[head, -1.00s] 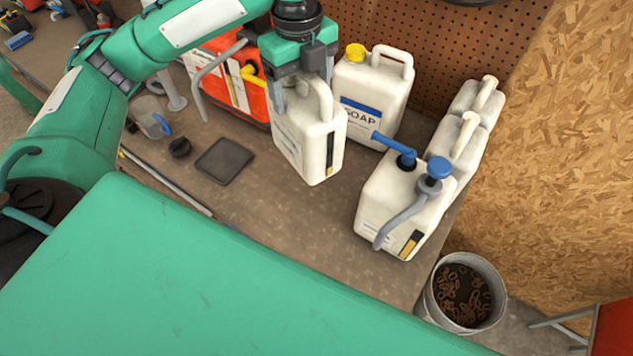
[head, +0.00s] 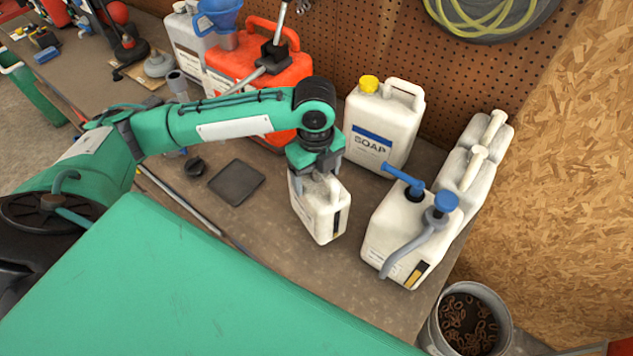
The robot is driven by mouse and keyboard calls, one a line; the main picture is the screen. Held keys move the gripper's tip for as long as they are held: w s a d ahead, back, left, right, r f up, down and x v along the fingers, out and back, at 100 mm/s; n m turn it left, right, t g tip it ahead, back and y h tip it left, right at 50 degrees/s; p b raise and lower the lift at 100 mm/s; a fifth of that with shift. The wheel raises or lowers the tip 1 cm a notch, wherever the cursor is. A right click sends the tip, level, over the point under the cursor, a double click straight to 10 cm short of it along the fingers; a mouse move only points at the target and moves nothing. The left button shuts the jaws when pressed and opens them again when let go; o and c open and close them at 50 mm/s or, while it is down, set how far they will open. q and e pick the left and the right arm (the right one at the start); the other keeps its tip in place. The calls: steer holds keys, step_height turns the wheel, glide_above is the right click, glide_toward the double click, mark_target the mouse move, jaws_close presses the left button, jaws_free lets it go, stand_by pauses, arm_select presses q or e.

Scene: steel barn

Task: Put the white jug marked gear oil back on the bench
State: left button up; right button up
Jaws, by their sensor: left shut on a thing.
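A white jug (head: 324,222) hangs from or stands under my left gripper (head: 316,180), which is shut on its top handle. The jug is nearly upright over the bench (head: 270,235), in front of the soap jug. Its marking is too small to read, and I cannot tell whether its base touches the bench top. My right gripper is not in view.
A white soap jug (head: 383,125) with a yellow cap stands behind. A jug with a blue pump (head: 400,235) stands to the right, with more white jugs behind it. A red can (head: 255,70) is at the back. A dark square pad (head: 237,182) lies left. A bucket (head: 468,320) stands off the bench.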

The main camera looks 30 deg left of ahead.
arm_select(q)
steer(key=shift+f+p, duration=0.35)
steer(key=shift+f, duration=1.6)
steer(key=o, duration=2)
steer(key=shift+f, duration=0.1)
steer(key=shift+o, duration=0.2)
steer(key=shift+r, duration=0.45)
step_height(320, 180, up, 10)
steer(key=b, duration=0.3)
steer(key=shift+w+a+r, duration=0.1)
steer(key=shift+a+r, duration=0.05)
steer(key=shift+r, duration=0.55)
steer(key=shift+f, duration=0.1)
